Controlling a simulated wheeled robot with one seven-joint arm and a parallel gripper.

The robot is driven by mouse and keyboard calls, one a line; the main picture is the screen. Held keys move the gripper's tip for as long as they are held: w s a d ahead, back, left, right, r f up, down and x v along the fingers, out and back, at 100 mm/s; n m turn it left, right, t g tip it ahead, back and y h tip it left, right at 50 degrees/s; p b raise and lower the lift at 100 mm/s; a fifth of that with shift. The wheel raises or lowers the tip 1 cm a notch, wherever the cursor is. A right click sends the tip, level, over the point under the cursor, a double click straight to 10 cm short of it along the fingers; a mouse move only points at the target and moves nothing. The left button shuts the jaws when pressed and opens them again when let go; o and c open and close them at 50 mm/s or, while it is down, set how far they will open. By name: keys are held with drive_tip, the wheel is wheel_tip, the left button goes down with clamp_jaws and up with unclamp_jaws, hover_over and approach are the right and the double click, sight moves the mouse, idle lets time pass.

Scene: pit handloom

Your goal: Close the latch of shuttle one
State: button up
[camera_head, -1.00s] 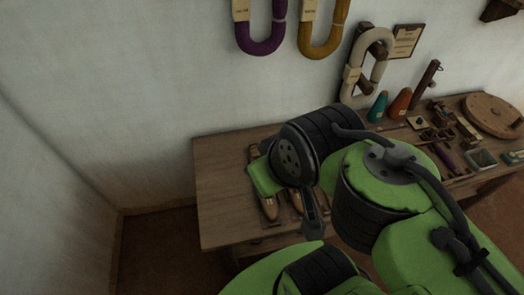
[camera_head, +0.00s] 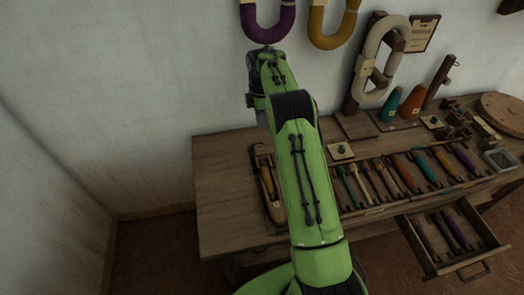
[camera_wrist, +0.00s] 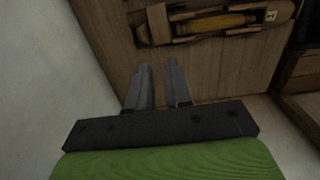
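Shuttle one (camera_wrist: 199,36) lies on the bench at the top of the wrist view, a long wooden body with a yellow bobbin (camera_wrist: 222,22) in its slot and a "1" tag at the right end. In the head view the shuttle (camera_head: 276,208) lies at the bench's left end, partly beside my arm. My gripper (camera_wrist: 159,74) is open and empty, its two grey fingers apart and pointing towards the shuttle's left part without visibly touching it. In the head view the fingers are hidden. I cannot make out the latch or its state.
The wooden bench (camera_head: 222,172) holds a row of several coloured bobbins (camera_head: 400,172) right of my arm. A drawer (camera_head: 433,262) with bobbins stands open at lower right. Yarn hanks (camera_head: 333,30) hang on the wall above. The bench's left end is clear.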

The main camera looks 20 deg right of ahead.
sight(261, 151)
wheel_tip(261, 151, down, 15)
drive_tip(key=b, duration=0.5)
drive_tip(key=shift+f, duration=0.15)
clamp_jaws()
